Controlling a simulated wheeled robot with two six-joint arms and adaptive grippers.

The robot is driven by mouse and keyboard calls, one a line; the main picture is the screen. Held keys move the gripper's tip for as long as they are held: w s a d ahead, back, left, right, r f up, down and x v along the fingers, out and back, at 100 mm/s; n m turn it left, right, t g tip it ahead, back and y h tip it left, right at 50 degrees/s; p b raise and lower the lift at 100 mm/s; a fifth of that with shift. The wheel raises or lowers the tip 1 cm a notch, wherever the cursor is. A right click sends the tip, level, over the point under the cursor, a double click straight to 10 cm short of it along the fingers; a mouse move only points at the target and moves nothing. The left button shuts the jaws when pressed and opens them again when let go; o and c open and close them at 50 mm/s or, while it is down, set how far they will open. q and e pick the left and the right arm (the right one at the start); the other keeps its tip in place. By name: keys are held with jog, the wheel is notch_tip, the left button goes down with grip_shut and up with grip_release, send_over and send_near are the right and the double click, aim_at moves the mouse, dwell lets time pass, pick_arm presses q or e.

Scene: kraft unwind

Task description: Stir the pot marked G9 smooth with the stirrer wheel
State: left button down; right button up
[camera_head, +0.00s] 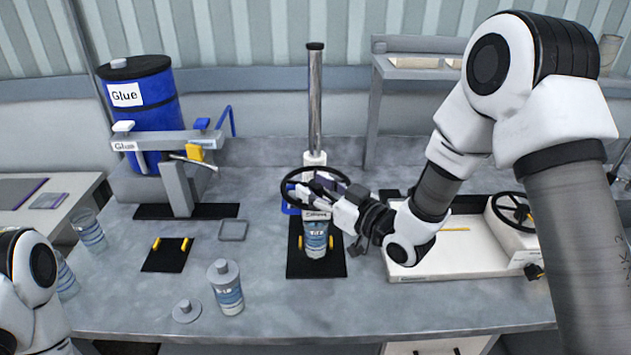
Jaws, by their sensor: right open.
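The stirrer stands at the middle of the bench, with a tall metal post (315,100) and a dark stirrer wheel (284,188). A pot with a blue and white label (316,239) stands upright under the wheel, between yellow stops on a black mat. Its label is too small to read surely, so I cannot confirm G9. My right gripper (318,190) is open at the wheel and overlaps its right and middle part. I cannot tell whether its fingers touch the rim. My left arm shows at the lower left edge, but its gripper is out of view.
A capped pot (228,290) and a loose lid (187,311) stand front left. Clear pots (90,232) stand at the left edge. A blue glue drum (150,110) and its dispenser are back left. A white tray machine (470,262) lies right, under my right arm.

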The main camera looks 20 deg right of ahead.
jog(key=shift+s+r, duration=0.1)
jog(key=shift+s, duration=0.05)
jog(key=shift+s+r, duration=0.1)
jog(key=shift+s, duration=0.05)
jog(key=shift+c, duration=1.3)
grip_shut()
